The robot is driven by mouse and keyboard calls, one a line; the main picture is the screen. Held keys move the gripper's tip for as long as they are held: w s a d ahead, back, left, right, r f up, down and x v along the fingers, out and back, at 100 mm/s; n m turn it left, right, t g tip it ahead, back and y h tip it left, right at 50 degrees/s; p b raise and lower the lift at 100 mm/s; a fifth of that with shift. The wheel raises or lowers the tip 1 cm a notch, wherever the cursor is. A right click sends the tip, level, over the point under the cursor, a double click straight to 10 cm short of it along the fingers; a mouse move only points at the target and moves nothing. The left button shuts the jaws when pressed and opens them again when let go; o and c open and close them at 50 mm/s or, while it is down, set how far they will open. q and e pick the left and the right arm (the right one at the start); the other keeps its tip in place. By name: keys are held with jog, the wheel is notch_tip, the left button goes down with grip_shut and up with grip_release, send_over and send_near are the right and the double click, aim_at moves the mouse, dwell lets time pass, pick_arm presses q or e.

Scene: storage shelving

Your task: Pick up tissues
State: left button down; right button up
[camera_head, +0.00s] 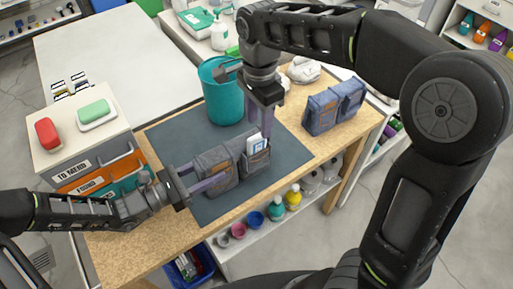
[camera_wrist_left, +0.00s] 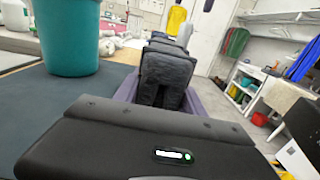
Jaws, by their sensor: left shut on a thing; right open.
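A grey fabric organiser with pockets (camera_head: 216,164) stands on the dark mat, and its end also shows in the left wrist view (camera_wrist_left: 165,72). A white and blue packet, seemingly the tissues (camera_head: 256,143), sticks up from its right pocket. My left gripper (camera_head: 208,184) is shut on the organiser's left end, with purple fingers on either side of it. My right gripper (camera_head: 261,122) points down, open, with its fingertips just above or around the packet's top. I cannot tell whether they touch it.
A teal bin (camera_head: 222,92) stands behind the organiser on the mat (camera_head: 190,135). A second blue-grey organiser (camera_head: 335,106) is at the right of the wooden table. A drawer box with red and green soap-like items (camera_head: 82,140) stands left. Coloured jars (camera_head: 275,208) line a shelf below the front edge.

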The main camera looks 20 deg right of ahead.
aim_at(257, 136)
jog(key=shift+f, duration=0.85)
jog(key=shift+f, duration=0.1)
jog(key=f, duration=0.5)
jog(key=shift+a, duration=0.3)
jog(key=shift+c, duration=0.4)
grip_shut()
